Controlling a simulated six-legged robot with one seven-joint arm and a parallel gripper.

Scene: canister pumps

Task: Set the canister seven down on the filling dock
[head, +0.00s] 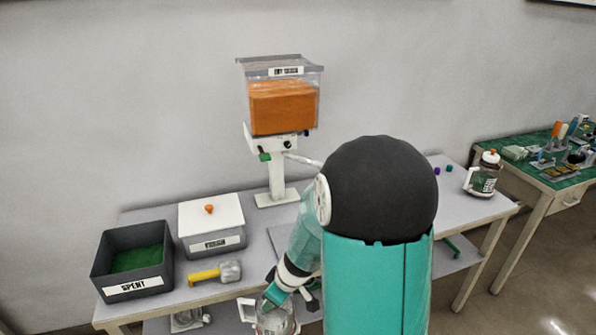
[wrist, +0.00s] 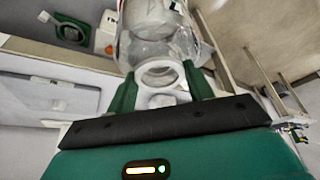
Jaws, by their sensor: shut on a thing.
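My gripper (head: 275,296) is low at the front edge of the table in the head view. In the wrist view its green fingers (wrist: 161,92) are shut on a clear canister (wrist: 160,50) with a white ring and handle. The canister also shows at the bottom of the head view (head: 276,320), partly cut off, its white handle to the left. Its number cannot be read. A dispenser (head: 284,105) with orange fill stands on a white post at the table's back. A grey plate (head: 284,238) lies before the post, partly hidden by my arm; I cannot tell if it is the dock.
A dark SPENT bin (head: 134,285), a white-lidded box (head: 211,222) and a yellow-handled scoop (head: 215,272) stand on the left of the table (head: 160,212). Another canister (head: 486,173) stands at the right end. A green-topped bench (head: 560,165) is farther right.

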